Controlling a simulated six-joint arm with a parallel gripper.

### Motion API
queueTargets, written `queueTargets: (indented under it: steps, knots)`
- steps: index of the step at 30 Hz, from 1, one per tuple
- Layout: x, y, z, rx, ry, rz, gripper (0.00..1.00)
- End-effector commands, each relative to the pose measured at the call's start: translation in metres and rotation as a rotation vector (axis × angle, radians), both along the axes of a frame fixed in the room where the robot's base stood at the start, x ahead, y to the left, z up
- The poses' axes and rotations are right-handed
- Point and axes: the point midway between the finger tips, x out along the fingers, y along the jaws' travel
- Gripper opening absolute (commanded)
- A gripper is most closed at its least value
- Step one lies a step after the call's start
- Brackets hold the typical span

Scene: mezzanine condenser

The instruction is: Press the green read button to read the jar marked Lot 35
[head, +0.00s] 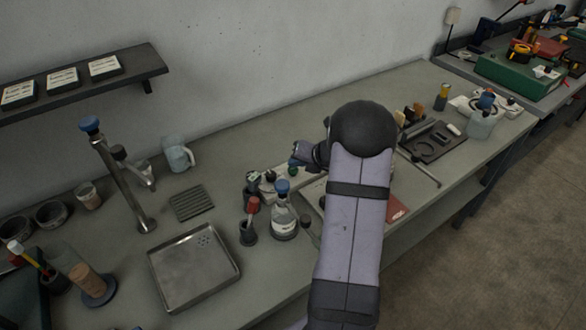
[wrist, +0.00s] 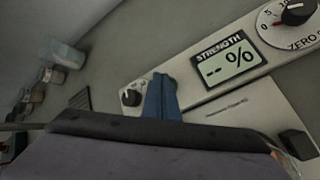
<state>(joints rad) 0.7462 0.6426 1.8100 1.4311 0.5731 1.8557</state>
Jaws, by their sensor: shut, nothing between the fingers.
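The meter's panel (wrist: 185,98) has a display (wrist: 227,58) headed STRENGTH, showing two dashes and a percent sign. In the head view, part of the meter (head: 263,188) lies beneath my gripper and arm. A small green button (head: 293,170) shows just below my gripper (head: 300,156). A clear jar with a blue cap (head: 284,222) stands in front of the meter. No Lot 35 marking is readable.
A red-topped bottle (head: 249,222) stands close left of the jar. A metal tray (head: 194,268), a ribbed grey mat (head: 192,202) and a jug (head: 178,155) are farther left. Another blue-topped jar (head: 481,124) stands right. A ZERO dial (wrist: 290,14) is on the panel.

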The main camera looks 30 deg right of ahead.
Motion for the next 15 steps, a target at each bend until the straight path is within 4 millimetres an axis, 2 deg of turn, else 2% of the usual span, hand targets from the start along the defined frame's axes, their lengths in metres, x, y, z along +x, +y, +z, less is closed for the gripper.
queueTargets:
  steps: [15]
  knots:
    - [-0.0001,0.0001,-0.0064,0.000,0.001,0.001,0.00]
